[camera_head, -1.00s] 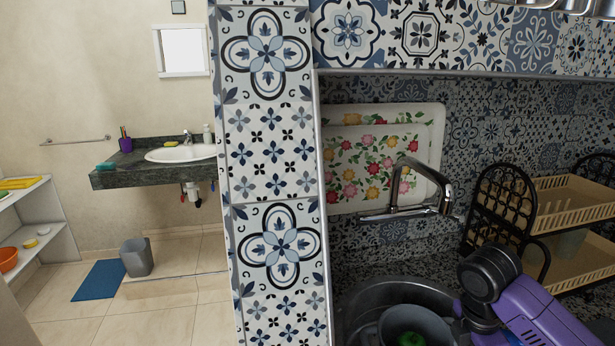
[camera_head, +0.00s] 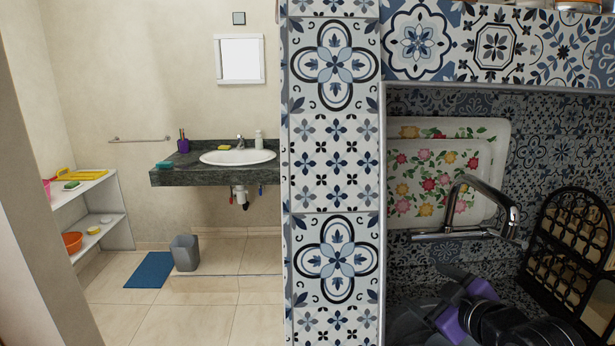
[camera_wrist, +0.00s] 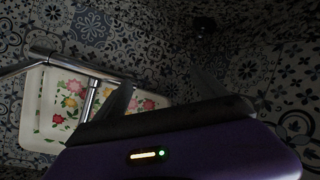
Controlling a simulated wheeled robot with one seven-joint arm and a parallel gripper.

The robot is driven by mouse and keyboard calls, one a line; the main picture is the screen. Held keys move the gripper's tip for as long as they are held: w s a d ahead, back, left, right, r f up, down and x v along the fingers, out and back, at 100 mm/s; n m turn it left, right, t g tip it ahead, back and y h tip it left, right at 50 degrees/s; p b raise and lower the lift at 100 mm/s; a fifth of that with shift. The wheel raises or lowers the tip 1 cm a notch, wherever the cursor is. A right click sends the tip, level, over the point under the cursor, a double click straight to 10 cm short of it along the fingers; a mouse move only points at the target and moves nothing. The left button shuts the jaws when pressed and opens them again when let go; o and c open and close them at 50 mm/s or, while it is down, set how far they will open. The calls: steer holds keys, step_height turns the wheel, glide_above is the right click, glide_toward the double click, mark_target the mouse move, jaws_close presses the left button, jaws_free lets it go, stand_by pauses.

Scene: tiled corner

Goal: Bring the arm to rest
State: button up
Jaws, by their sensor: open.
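My gripper (camera_head: 428,305) is low at the right of the head view, below the chrome tap (camera_head: 455,205) and over the sink area. Its purple body and dark fingers show there. In the wrist view, my gripper (camera_wrist: 163,92) has its two fingers spread apart with nothing between them. The tap (camera_wrist: 85,75) shows at the left of that view, in front of the floral tray (camera_wrist: 30,128). The sink basin is largely hidden by my arm in the head view.
A tiled wall edge (camera_head: 335,170) stands left of the sink niche. The floral tray (camera_head: 405,130) leans behind the tap. A black dish rack (camera_head: 570,245) is close on the right. Left, a washbasin (camera_head: 237,157), grey bin (camera_head: 185,253) and shelf (camera_head: 100,190) border open floor.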

steer(key=s+a+r+m+t, duration=0.4)
steer(key=m, duration=0.1)
steer(key=s+f+m+g, duration=0.1)
steer(key=s+f, duration=0.3)
steer(key=s, duration=1.1)
steer(key=s+a+f+m+h, duration=0.1)
steer(key=s+f, duration=0.4)
steer(key=s, duration=0.9)
steer(key=s+f+m+g+h, duration=0.1)
steer(key=s+f, duration=0.3)
steer(key=s, duration=1.1)
steer(key=shift+s+a+f+m+g, duration=0.15)
steer(key=shift+s+f+m+g, duration=0.15)
steer(key=shift+m, duration=0.1)
